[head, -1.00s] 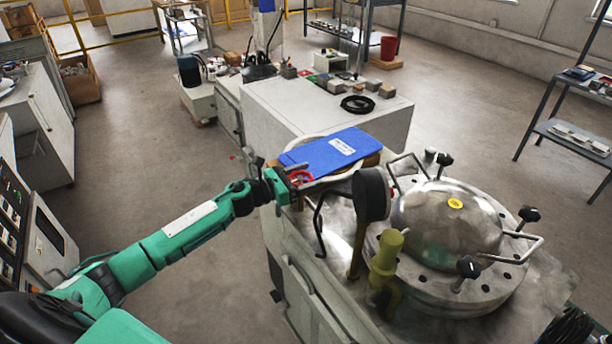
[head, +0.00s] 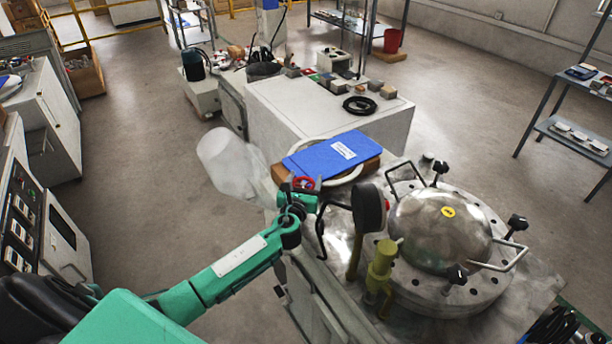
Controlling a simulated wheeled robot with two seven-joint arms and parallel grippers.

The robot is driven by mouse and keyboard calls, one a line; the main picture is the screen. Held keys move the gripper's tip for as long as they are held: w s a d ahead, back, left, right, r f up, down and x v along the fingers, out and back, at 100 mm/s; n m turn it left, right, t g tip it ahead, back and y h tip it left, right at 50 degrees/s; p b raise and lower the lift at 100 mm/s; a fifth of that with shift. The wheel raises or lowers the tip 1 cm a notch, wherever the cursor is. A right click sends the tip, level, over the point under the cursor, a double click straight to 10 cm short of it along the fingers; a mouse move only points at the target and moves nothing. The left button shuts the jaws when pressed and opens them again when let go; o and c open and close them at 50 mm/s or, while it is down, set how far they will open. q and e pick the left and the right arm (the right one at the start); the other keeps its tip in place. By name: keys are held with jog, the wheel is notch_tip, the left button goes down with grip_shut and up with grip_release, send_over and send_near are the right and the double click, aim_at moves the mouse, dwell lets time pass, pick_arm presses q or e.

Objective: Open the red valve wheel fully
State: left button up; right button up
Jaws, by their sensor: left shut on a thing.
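The red valve wheel (head: 304,182) is small and sits at the left edge of the steel bench, just in front of the blue clipboard-like slab. My left gripper (head: 299,190) reaches it from below on my green arm. It is shut on the wheel; its fingers and part of the rim hide each other. A pale, cloudy plume-like shape (head: 230,160) spreads left from near the wheel. My right gripper is not in view.
A round gauge (head: 369,207) and a yellow-green valve fitting (head: 381,265) stand right of my gripper. The blue slab (head: 333,153) lies behind the wheel.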

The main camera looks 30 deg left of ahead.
pick_arm(q)
jog(key=n+y, duration=0.1)
jog(key=y, duration=0.1)
jog(key=n+g+y, duration=0.1)
jog(key=n+y, duration=0.1)
jog(key=shift+a+g+p, duration=0.15)
jog(key=shift+g+p, duration=0.15)
jog(key=shift+p, duration=0.05)
jog(key=n+g+y, duration=0.4)
jog(key=y, duration=0.1)
jog(key=shift+s+a, duration=0.2)
jog(key=shift+s+a+n+g+y, duration=0.1)
jog(key=shift+n+g+y, duration=0.8)
jog(key=shift+g, duration=0.2)
jog(key=shift+s+a+n+g+y+b, duration=0.1)
jog(key=shift+n+g+y+b, duration=0.25)
jog(key=shift+n+g+y, duration=0.55)
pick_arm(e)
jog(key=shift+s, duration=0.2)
pick_arm(q)
jog(key=shift+g, duration=0.5)
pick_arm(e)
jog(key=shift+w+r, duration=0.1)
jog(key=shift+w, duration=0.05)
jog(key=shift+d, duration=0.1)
